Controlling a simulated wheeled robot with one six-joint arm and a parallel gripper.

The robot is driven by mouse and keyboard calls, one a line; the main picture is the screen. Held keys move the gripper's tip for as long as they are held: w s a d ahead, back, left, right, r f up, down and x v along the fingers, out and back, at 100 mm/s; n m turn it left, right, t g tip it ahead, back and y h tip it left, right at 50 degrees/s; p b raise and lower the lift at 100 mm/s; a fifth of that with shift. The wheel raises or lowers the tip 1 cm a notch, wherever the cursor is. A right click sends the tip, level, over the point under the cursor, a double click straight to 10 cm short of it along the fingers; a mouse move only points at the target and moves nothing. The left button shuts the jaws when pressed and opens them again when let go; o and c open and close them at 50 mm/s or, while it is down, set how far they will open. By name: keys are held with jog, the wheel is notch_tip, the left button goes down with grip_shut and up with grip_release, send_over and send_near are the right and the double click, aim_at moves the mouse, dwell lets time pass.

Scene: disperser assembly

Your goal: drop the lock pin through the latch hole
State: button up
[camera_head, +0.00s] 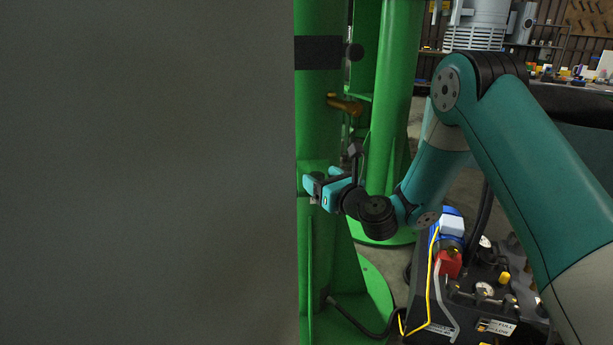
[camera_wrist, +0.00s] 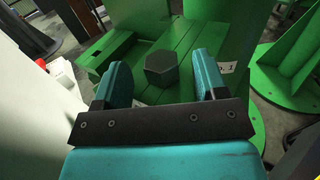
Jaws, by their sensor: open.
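My gripper (camera_head: 318,188) is beside the green column in the head view, with its teal fingers toward the column. In the wrist view my gripper (camera_wrist: 161,66) is open, and its two fingers are spread apart. A dark hexagonal head (camera_wrist: 161,69) shows between and beyond the fingers, against green plates (camera_wrist: 165,42). It may be the lock pin's head; I cannot tell for sure. I see no contact between it and the fingers. No latch hole can be made out. A brass-coloured rod (camera_head: 345,104) juts from the column above my gripper.
A large grey surface (camera_head: 150,180) fills the left of the head view. A second green column (camera_head: 393,100) stands close behind. A machine with hoses and gauges (camera_head: 480,290) stands lower right.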

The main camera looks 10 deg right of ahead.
jog(key=shift+w, duration=0.15)
jog(key=c, duration=1.2)
jog(key=shift+o, duration=0.2)
jog(key=shift+r, duration=0.15)
